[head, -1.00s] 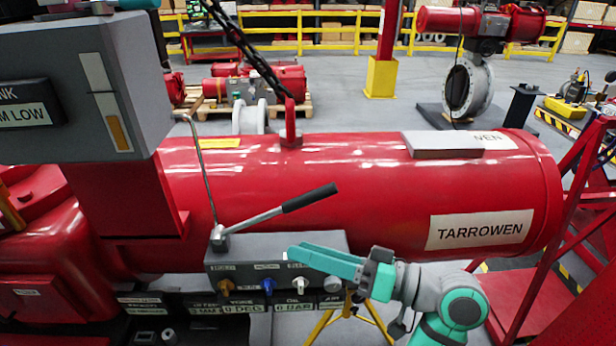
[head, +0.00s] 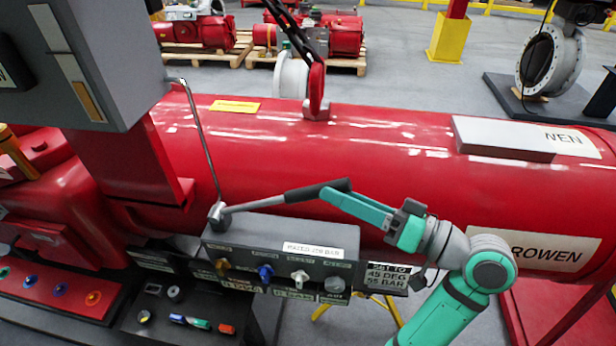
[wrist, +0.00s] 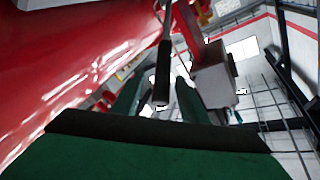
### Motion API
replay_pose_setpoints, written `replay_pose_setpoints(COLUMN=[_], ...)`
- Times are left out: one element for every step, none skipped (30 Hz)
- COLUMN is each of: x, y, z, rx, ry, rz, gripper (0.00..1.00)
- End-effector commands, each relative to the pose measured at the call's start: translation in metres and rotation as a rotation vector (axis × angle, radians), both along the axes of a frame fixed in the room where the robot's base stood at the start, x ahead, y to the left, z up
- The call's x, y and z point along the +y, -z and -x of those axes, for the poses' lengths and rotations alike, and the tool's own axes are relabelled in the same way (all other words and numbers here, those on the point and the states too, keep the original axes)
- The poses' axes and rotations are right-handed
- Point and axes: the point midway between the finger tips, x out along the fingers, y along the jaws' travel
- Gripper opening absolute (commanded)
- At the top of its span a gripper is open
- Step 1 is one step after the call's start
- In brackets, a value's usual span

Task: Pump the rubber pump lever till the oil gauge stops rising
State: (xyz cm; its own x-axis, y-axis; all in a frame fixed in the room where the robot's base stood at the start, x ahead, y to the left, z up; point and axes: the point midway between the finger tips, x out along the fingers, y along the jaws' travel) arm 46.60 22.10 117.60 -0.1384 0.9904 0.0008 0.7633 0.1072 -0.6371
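The pump lever (head: 250,204) has a bare metal rod and a black rubber grip (head: 308,191). It rises slightly rightward from a pivot on the grey valve block (head: 340,232). My gripper (head: 326,192) is at the outer end of the grip. In the wrist view the black grip (wrist: 162,75) shows between my two green fingers (wrist: 158,100), which stand apart with gaps beside it; contact is unclear. Small readout labels sit below the block; the oil readout (head: 295,293) is partly covered and its number is hard to read.
A large red cylinder (head: 400,150) lies behind the lever. A grey tank box (head: 90,60) with an orange level strip stands at upper left. A thin bent rod (head: 200,130) rises by the pivot. A "45 DEG 55 BAR" plate (head: 387,277) hangs below my gripper.

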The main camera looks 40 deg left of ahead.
Motion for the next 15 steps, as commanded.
replay_pose_setpoints(x=[0.010,0.015,0.022,0.027,0.032,0.038,0.043,0.047,0.053,0.058,0.061,0.066,0.069,0.072,0.075], y=[0.000,0.000,0.000,0.000,0.000,0.000,0.000,0.000,0.000,0.000,0.000,0.000,0.000,0.000,0.000], z=[0.003,0.003,0.004,0.005,0.005,0.006,0.006,0.007,0.008,0.008,0.009,0.009,0.010,0.010,0.011], rx=[0.000,0.000,-0.001,-0.001,-0.001,-0.001,-0.001,-0.001,-0.001,-0.001,-0.001,-0.001,-0.001,-0.001,-0.001], ry=[-0.005,-0.005,-0.003,-0.002,-0.001,0.000,0.001,0.002,0.002,0.001,0.001,0.001,0.001,-0.001,-0.001], rz=[0.001,0.001,0.001,0.001,0.001,0.001,0.000,0.000,0.001,0.000,0.000,0.000,0.000,0.001,0.001], gripper=[0.40,0.40,0.40,0.40,0.40,0.40,0.40,0.40,0.40,0.40,0.40,0.40,0.40,0.40,0.40])
